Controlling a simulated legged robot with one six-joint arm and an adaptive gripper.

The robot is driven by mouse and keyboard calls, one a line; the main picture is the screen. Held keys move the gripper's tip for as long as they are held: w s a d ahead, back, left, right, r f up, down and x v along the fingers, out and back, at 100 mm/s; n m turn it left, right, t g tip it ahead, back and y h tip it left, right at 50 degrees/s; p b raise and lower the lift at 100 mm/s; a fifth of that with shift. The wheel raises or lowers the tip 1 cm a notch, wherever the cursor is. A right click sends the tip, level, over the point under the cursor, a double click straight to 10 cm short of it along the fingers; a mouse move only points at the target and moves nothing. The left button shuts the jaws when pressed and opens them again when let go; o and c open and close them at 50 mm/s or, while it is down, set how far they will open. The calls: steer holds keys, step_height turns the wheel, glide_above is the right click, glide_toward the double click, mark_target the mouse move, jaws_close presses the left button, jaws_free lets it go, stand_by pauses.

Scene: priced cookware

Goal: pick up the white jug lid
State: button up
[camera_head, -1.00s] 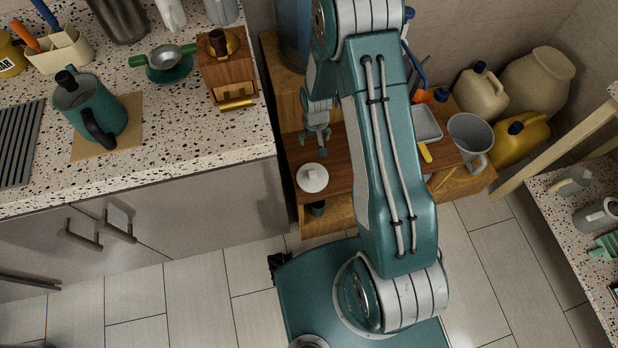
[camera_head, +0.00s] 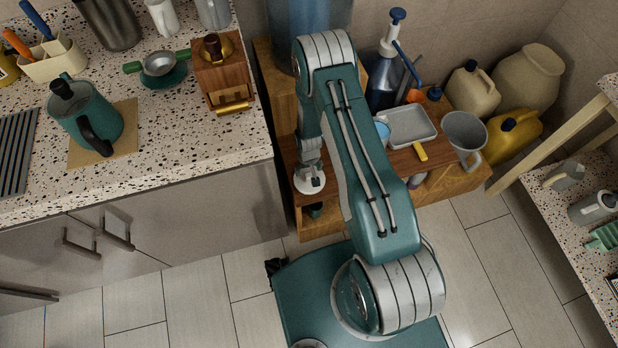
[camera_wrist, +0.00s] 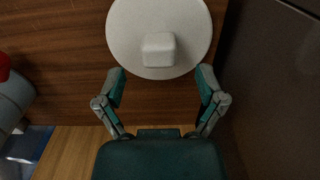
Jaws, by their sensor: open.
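The white jug lid (camera_wrist: 125,32) is a round white disc with a raised square knob (camera_wrist: 159,48), lying on a brown wooden surface. In the wrist view it is at the top middle. In the head view the lid (camera_head: 309,186) shows partly on the low wooden shelf, with my gripper covering part of it. My gripper (camera_wrist: 161,76) is open, with one fingertip on each side near the lid's lower edge. The knob lies a little beyond the line between the fingertips. Nothing is held. Whether the fingers touch the lid, I cannot tell.
The stone-topped counter (camera_head: 225,150) stands close on the left of the shelf, and a dark panel (camera_wrist: 270,90) borders it in the wrist view. A grey tray (camera_head: 408,127) and a grey jug (camera_head: 463,135) are on the right. A dark green object (camera_head: 314,211) sits below the lid.

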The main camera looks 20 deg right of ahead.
mark_target(309, 173)
steer(key=shift+w+f, duration=0.1)
steer(key=shift+f, duration=1.45)
jaws_close()
steer(key=shift+r, duration=0.1)
